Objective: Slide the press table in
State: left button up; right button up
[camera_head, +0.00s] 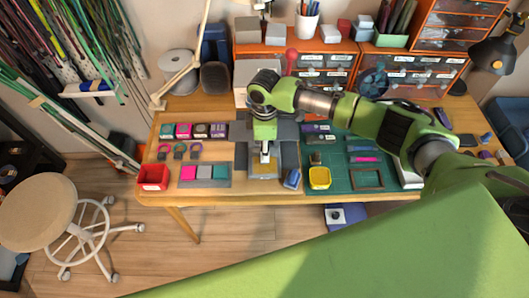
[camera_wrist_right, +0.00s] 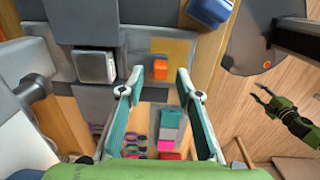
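The press, a grey block-like machine, stands at the middle of the bench's front edge, partly hidden by my right arm. Its table seems to be the flat grey part with a tan plate (camera_head: 264,170). In the right wrist view the tan plate (camera_wrist_right: 180,48) carries a small orange block (camera_wrist_right: 160,68). A silver square block (camera_wrist_right: 95,66) lies beside it. My right gripper (camera_head: 265,152) points down over the press; its teal fingers (camera_wrist_right: 155,84) are open and empty, the orange block showing between them. My left gripper (camera_wrist_right: 262,95) appears only in the right wrist view, fingers apart, empty, over the floor.
A red bin (camera_head: 153,177) and sample tray (camera_head: 204,174) lie left of the press. A blue object (camera_head: 292,178), yellow container (camera_head: 320,178) and green mat (camera_head: 345,183) are right. Orange drawers (camera_head: 330,73) stand behind. A stool (camera_head: 38,212) stands front left.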

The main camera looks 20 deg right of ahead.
notch_tip(320, 180, up, 9)
jog(key=shift+f, duration=0.1)
dwell(0.4)
